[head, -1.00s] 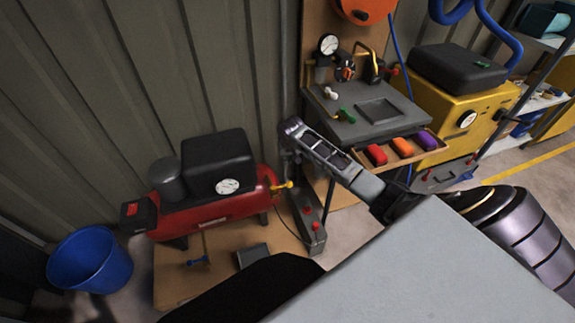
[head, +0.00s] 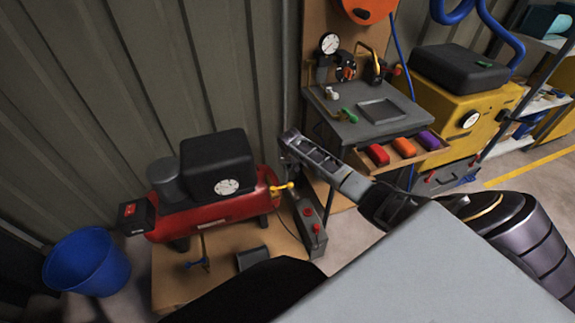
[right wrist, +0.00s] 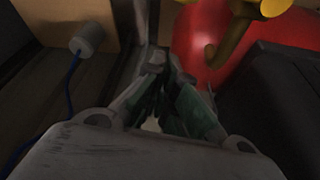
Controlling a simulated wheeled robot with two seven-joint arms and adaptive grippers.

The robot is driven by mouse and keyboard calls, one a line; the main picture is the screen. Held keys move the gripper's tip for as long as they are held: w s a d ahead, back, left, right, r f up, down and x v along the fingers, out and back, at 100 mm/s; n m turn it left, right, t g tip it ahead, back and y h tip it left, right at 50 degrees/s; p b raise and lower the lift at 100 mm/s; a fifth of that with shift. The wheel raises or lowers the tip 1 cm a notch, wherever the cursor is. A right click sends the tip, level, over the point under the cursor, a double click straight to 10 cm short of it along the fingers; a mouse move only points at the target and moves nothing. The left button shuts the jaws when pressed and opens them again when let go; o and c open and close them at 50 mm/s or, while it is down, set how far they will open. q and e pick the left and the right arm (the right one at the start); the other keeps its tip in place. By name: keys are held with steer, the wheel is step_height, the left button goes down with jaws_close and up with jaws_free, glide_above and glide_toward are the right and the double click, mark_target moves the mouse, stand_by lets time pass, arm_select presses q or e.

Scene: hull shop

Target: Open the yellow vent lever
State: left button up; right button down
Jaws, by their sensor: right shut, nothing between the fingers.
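The yellow vent lever (head: 284,187) sticks out from the right end of the red compressor tank (head: 208,220). In the right wrist view the yellow lever (right wrist: 238,35) shows at the top, in front of the red tank (right wrist: 197,40). My right gripper (head: 288,138) reaches in from the right, above and behind the lever in the head picture, apart from it. In the right wrist view its fingertips (right wrist: 167,62) are close together with nothing between them, lower left of the lever. My left gripper is not in view.
A black box with a gauge (head: 222,165) sits on the tank. A grey box with red knobs (head: 312,228) stands right of the lever. A grey workbench (head: 375,125) with an open drawer is farther right. A blue bucket (head: 87,262) stands at left.

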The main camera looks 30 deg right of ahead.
mark_target(283, 187)
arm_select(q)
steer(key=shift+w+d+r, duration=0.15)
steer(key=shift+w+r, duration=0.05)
arm_select(e)
steer(key=s, duration=0.1)
steer(key=s+a+f, duration=0.1)
steer(key=s+f, duration=0.1)
steer(key=shift+s+a+f, duration=0.1)
steer(key=shift+s+a, duration=0.05)
steer(key=shift+a, duration=0.1)
stand_by(0.9)
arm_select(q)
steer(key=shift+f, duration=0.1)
arm_select(e)
steer(key=shift+s, duration=0.15)
